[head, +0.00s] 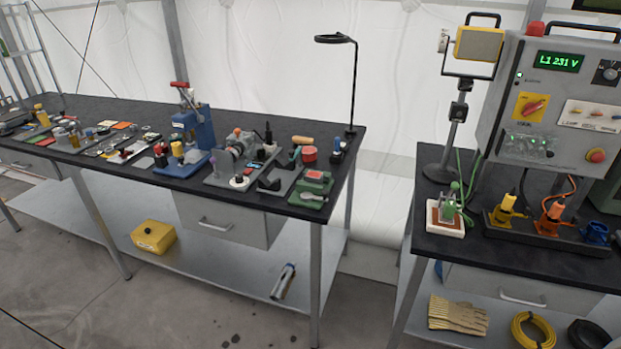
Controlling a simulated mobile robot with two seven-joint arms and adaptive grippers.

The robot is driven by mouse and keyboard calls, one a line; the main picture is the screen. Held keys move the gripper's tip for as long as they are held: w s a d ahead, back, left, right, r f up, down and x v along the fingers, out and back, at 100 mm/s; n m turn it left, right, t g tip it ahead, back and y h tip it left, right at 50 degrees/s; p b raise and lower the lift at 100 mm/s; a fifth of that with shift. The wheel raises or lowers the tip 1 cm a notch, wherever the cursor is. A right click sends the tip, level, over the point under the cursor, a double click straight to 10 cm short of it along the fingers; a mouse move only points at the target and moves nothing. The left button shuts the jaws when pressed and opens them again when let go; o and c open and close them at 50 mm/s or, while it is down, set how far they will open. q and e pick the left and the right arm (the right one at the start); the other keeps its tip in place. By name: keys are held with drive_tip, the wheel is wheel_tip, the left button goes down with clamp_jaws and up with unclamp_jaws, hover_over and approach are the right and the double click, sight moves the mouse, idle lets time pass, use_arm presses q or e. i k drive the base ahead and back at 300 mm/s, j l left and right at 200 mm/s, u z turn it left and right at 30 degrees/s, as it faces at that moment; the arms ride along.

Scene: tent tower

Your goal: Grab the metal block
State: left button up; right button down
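Neither of my grippers shows in the head view. I cannot pick out the metal block with certainty among the small items on the long dark-topped workbench (105,103). A small flat grey piece (145,162) lies near the bench's front edge, left of a blue press (194,128); it is too small to tell what it is. A grey machine with a vise-like body (236,160) stands right of the press. A green tray (310,190) with grey items in it sits at the bench's right front corner.
A second bench (470,248) stands at right with a control box (549,100), a work lamp (479,45) and coloured plugs. A gap separates the benches. A yellow box (153,236) and a cylinder (283,282) lie on the lower shelf. The floor in front is clear.

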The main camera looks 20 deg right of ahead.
sight(312, 176)
drive_tip(key=i+j, duration=0.6)
drive_tip(key=j, duration=0.25)
drive_tip(key=i+j+z, duration=0.15)
drive_tip(key=z, duration=0.3)
drive_tip(key=i+j+z, duration=0.1)
drive_tip(key=j+z, duration=0.3)
